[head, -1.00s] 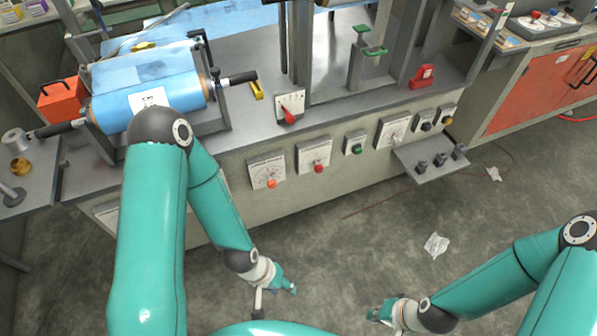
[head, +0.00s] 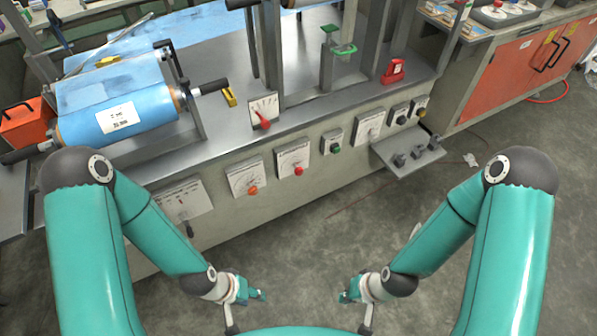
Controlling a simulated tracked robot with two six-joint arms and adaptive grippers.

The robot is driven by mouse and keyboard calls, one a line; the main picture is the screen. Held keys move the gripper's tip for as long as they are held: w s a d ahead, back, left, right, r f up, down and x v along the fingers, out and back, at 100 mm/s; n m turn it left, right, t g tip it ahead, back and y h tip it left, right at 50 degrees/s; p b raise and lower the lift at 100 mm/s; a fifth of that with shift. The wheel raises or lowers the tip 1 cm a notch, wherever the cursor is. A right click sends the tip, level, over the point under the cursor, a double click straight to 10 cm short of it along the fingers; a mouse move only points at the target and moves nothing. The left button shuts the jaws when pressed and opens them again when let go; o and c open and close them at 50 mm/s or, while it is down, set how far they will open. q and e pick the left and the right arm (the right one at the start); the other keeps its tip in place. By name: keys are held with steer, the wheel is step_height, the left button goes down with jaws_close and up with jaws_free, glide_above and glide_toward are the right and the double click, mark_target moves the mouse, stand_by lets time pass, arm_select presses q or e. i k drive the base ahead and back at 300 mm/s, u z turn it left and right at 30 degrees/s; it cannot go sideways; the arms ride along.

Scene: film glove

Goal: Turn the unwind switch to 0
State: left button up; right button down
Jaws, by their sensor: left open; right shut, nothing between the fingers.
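Several switches sit on the grey machine's front, their labels too small to read, so I cannot tell which is the unwind switch. A white plate (head: 183,201) at the lower left has a black lever (head: 189,229) pointing down. To its right are a dial plate with an orange-red knob (head: 253,190) and one with a red knob (head: 299,171). A red-handled lever (head: 264,123) stands on a plate on the machine's top edge. My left gripper (head: 257,295) is open and my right gripper (head: 346,296) is shut and empty; both are low over the floor, apart from the machine.
A blue film roll (head: 120,118) lies on the machine's left end. Orange-doored cabinets (head: 510,70) stand at the right.

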mark_target(298, 170)
steer(key=u, duration=0.05)
steer(key=i, duration=0.95)
steer(key=z, duration=0.2)
steer(key=k, duration=1.9)
steer(key=u, duration=0.5)
steer(key=i, duration=1)
steer(key=z, duration=0.1)
